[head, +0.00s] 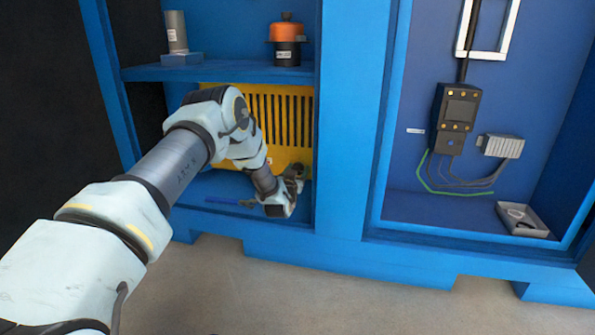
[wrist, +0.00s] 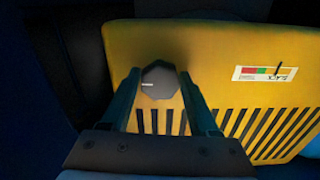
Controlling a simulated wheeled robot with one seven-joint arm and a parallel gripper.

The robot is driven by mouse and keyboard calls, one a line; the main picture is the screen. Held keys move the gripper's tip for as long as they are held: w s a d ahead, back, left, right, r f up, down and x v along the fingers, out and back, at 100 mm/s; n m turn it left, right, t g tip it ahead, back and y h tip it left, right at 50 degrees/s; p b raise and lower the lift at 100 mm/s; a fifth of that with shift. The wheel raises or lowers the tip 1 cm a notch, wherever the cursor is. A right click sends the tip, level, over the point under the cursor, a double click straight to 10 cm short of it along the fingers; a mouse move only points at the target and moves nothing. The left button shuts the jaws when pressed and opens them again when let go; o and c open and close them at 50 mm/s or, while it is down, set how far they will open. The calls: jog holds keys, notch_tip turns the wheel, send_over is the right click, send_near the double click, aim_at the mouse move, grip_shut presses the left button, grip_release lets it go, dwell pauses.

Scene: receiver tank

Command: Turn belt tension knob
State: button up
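The belt tension knob (wrist: 158,83) is a dark, faceted knob with a white mark pointing left, on the yellow slotted guard (wrist: 215,55). In the wrist view my gripper (wrist: 158,76) is open, with one finger on each side of the knob. A gap shows between the knob and each finger, mostly at the right; I cannot tell how deep the fingers reach. A slack gauge (wrist: 264,73) with red, green and yellow bands and a dark needle is at the guard's upper right. In the head view my arm hides the knob, and the guard (head: 285,115) shows behind it.
The blue cabinet shelf (head: 225,74) is above the guard, holding a grey cylinder (head: 177,32) and an orange-topped motor-like part (head: 286,40). A blue divider (head: 345,130) stands to the right. The right bay has a black control box (head: 455,115) and a tray (head: 522,220).

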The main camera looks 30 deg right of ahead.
jog(key=c, duration=0.9)
jog(key=shift+m, duration=0.3)
jog(key=m+p, duration=0.1)
jog(key=m, duration=0.2)
jog(key=shift+s+d+r+m+p, duration=0.1)
jog(key=shift+m+p, duration=0.2)
jog(key=shift+p, duration=0.1)
jog(key=shift+m+p, duration=0.5)
jog(key=shift+m, duration=1.7)
jog(key=o, duration=1.4)
